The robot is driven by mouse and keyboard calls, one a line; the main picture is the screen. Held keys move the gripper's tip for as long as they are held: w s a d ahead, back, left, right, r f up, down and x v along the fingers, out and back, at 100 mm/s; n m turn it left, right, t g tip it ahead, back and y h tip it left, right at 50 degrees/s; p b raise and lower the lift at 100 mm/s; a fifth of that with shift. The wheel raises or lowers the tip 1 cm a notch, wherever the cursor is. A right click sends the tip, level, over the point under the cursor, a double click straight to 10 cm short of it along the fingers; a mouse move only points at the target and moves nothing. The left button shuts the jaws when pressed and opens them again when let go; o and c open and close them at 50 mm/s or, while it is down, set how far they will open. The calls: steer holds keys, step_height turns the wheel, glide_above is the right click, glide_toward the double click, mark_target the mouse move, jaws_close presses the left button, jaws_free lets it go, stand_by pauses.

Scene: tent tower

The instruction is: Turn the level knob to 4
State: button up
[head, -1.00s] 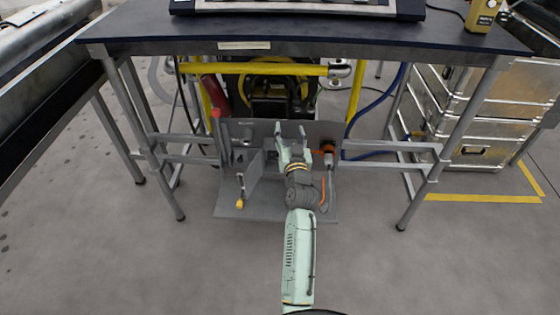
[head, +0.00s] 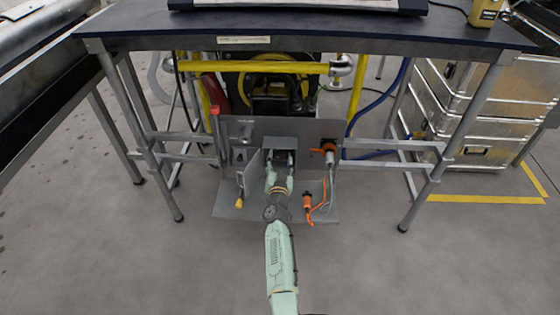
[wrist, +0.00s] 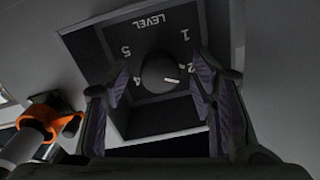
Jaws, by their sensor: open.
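The level knob (wrist: 158,72) is a dark round knob on a dark panel marked LEVEL (wrist: 152,22) in the wrist view. The digits 1, 2, 4 and 5 show around it; no 3 can be made out. The knob's white mark points right and slightly down, near the 2. My gripper (wrist: 163,78) is open, with one finger on each side of the knob; I cannot tell whether they touch it. In the head view my gripper (head: 279,178) is in front of the grey box (head: 281,142) on the board, and the knob is hidden.
The grey board (head: 240,208) stands under a dark table (head: 320,35). An orange-collared connector (head: 328,152) and an orange-and-black plug (head: 308,202) are right of my gripper. A yellow-tipped lever (head: 240,192) and a grey upright plate are on the left.

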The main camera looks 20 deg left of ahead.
steer(key=shift+w+a, duration=0.2)
steer(key=shift+w, duration=0.5)
steer(key=shift+c, duration=0.3)
steer(key=c, duration=1.1)
